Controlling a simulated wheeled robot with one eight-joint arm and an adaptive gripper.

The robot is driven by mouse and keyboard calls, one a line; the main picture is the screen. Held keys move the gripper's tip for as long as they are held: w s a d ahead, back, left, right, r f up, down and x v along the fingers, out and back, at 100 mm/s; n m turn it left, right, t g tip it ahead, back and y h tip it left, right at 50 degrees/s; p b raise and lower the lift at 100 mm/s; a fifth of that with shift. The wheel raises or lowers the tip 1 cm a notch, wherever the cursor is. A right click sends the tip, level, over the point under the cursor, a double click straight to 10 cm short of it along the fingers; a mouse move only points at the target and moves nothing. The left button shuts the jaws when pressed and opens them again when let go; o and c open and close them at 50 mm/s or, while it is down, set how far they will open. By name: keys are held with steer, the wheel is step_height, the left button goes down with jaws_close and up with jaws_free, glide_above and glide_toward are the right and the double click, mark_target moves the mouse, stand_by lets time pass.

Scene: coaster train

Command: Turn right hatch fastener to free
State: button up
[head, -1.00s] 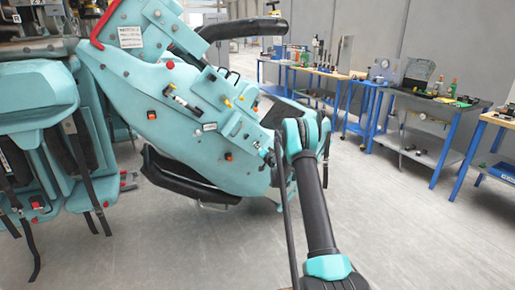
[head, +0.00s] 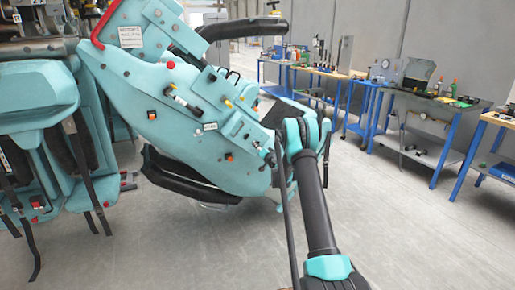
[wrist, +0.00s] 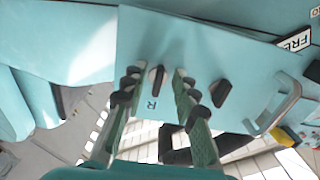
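The hatch panel (wrist: 215,65) is a flat light-blue plate in the wrist view, with a metal handle (wrist: 280,106) at its right. A dark elongated fastener (wrist: 156,78) stands on it just above a small "R" label (wrist: 151,104). A second dark fastener (wrist: 221,93) sits to its right. My gripper (wrist: 155,82) is open, its two ridged fingers on either side of the fastener by the "R". I cannot tell whether either finger touches it. In the head view the hatch area (head: 240,128) is on the teal coaster car's side, and my arm hides the fingers.
A white label reading "FRE", cut off (wrist: 297,39), is right of the panel. The teal car (head: 190,130) fills the centre left, beside teal seats (head: 38,95) with hanging straps. Workbenches (head: 425,100) with tools line the right wall. The grey floor (head: 400,230) at right is clear.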

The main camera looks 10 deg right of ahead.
steer(key=v, duration=1.1)
steer(key=shift+s, duration=0.35)
steer(key=shift+d, duration=0.1)
steer(key=s+a+r+n+g+y, duration=0.2)
steer(key=s+a+r+n+g, duration=0.1)
steer(key=s+a+r, duration=0.5)
steer(key=s+n+g, duration=0.2)
steer(key=s+g, duration=0.2)
steer(key=s, duration=1.2)
steer(key=s+d+f+g+h, duration=0.2)
steer(key=s+d, duration=0.1)
steer(key=s, duration=0.8)
steer(key=s+d+f+g+h, duration=0.2)
steer(key=s+d+f+h, duration=0.1)
steer(key=s, duration=0.9)
steer(key=s+d+f+g+h, duration=0.2)
steer(key=s+d, duration=0.1)
steer(key=s, duration=0.8)
steer(key=shift+s+f+h, duration=0.15)
steer(key=shift+f+h, duration=0.15)
steer(key=shift+f, duration=0.05)
